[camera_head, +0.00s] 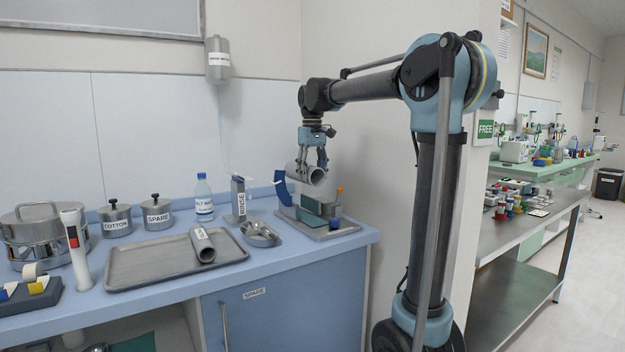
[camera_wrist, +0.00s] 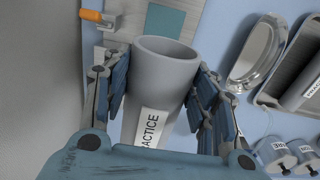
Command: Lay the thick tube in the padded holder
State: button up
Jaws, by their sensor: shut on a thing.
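My gripper (camera_head: 315,158) is shut on a thick grey tube (camera_head: 312,175) and holds it above the padded holder. In the wrist view the tube (camera_wrist: 165,70) sits between both fingers, its open end away from the palm, with a partly hidden label ending "ACTICE". The padded holder (camera_head: 340,233) stands at the counter's right end, with a grey base, teal pads and a raised dark blue curved piece. In the wrist view its base (camera_wrist: 128,22), a teal pad (camera_wrist: 165,20) and an orange knob (camera_wrist: 91,15) show beyond the tube; the rest is hidden.
A metal tray (camera_head: 150,262) with another grey tube (camera_head: 203,245) lies left on the blue counter. A kidney dish (camera_head: 260,234), a RINSE-labelled box (camera_head: 238,200) and a bottle (camera_head: 203,198) stand left of the holder. The wall is close behind it.

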jog(key=shift+f, duration=6.05)
jog(key=o, duration=1.3)
